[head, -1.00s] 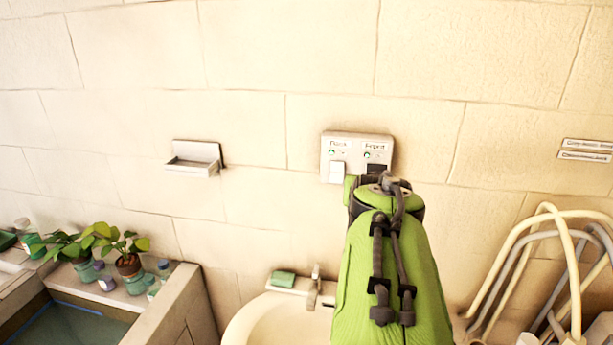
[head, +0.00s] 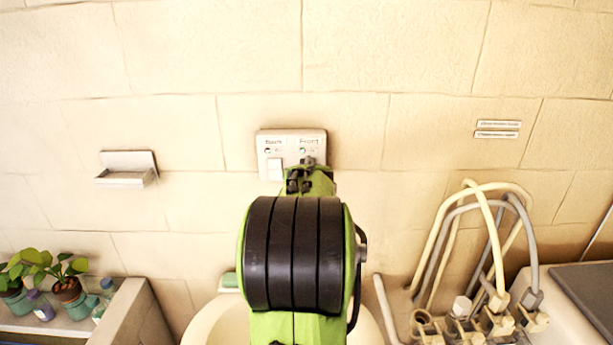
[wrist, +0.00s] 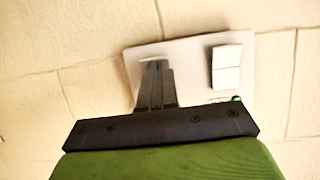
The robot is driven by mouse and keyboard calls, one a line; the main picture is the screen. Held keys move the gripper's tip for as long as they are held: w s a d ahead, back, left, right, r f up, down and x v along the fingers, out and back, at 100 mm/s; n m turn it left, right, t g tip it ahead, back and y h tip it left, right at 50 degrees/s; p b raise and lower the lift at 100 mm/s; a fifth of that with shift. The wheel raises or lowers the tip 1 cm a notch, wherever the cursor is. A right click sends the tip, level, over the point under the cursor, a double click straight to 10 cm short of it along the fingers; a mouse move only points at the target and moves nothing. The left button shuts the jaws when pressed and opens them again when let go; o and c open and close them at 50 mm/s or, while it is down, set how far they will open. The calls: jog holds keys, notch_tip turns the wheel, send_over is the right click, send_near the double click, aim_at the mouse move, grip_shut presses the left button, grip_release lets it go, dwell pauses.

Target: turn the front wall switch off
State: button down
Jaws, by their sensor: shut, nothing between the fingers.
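The wall switch plate (head: 264,143) is pale and fixed to the stone wall. It carries two labelled halves, and the right one reads "Front" (head: 309,141). The left white rocker (head: 275,168) is in plain sight, and it also shows in the wrist view (wrist: 227,68). My gripper (head: 307,163) is shut and empty, with its fingertips at the right half of the plate. They cover most of the front rocker in both views. In the wrist view the closed fingers (wrist: 155,72) lie over the plate; I cannot tell whether they touch. A green light (wrist: 238,99) shows near the uncovered rocker.
A washbasin (head: 205,325) with a green soap (head: 230,281) is below, partly behind my arm. A wall soap shelf (head: 127,170) is at left, above potted plants (head: 68,285). Looped hoses (head: 470,230) stand at right. The wall around the plate is clear.

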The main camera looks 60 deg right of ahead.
jog(key=shift+f, duration=0.1)
jog(key=h+b, duration=0.1)
jog(key=b, duration=0.4)
jog(key=t+h+b, duration=0.1)
jog(key=b, duration=0.3)
jog(key=f+h+b, duration=0.1)
jog(key=b, duration=0.4)
jog(key=shift+w+d+t+h+b, duration=0.2)
jog(key=shift+t+h+b, duration=0.1)
jog(key=shift+t, duration=0.1)
jog(key=shift+f, duration=0.1)
